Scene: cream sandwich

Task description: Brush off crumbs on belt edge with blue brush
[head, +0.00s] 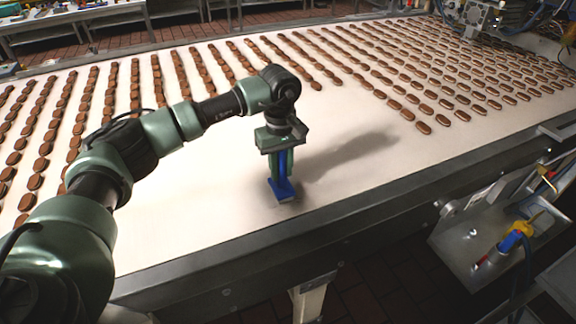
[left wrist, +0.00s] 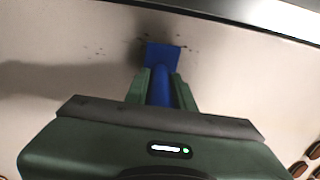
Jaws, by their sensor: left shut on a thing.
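My left gripper (head: 282,165) points down over the near part of the belt and is shut on the blue brush (head: 283,189). The brush head is low at the belt surface, close to the near metal edge. In the left wrist view the gripper (left wrist: 161,78) holds the blue brush (left wrist: 163,56) between its two green fingers. Small dark crumbs (left wrist: 98,51) lie on the pale belt to the left of the brush head, with a few specks around it. The crumbs are too small to make out in the head view. My right gripper is not seen.
The pale conveyor belt (head: 225,225) carries many rows of brown sandwich cookies (head: 200,70) beyond the arm. A dark metal rail (head: 400,200) runs along the near edge. A metal fixture with a yellow and blue connector (head: 515,237) stands at the right. Bare belt surrounds the brush.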

